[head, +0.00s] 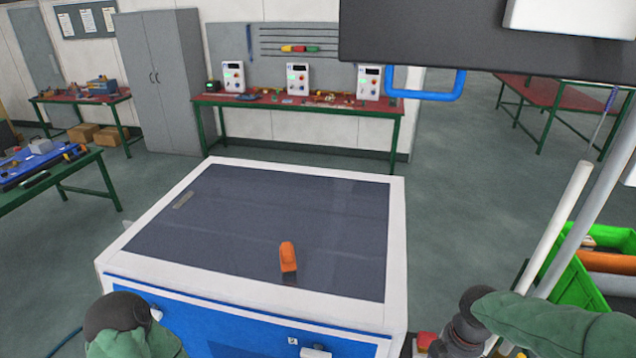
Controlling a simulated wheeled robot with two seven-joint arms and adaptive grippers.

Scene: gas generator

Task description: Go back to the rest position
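My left arm shows at the bottom left as a green sleeve with a dark joint, in front of the blue-fronted cabinet. Its gripper is out of the picture. My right arm comes in from the right edge in a green sleeve. It ends in a dark jointed part at the bottom, right of the cabinet, and its fingers are not visible. The white-framed cabinet (397,250) has a dark top panel (260,225). A small orange piece with a dark lower end (288,257) is on that panel, apart from both arms.
A dark overhead panel with a blue handle (428,95) hangs at the upper right. White posts (555,225) and a green bin (575,290) stand at the right. A red bench with control boxes (299,79) is behind. Open floor (460,180) lies right of the cabinet.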

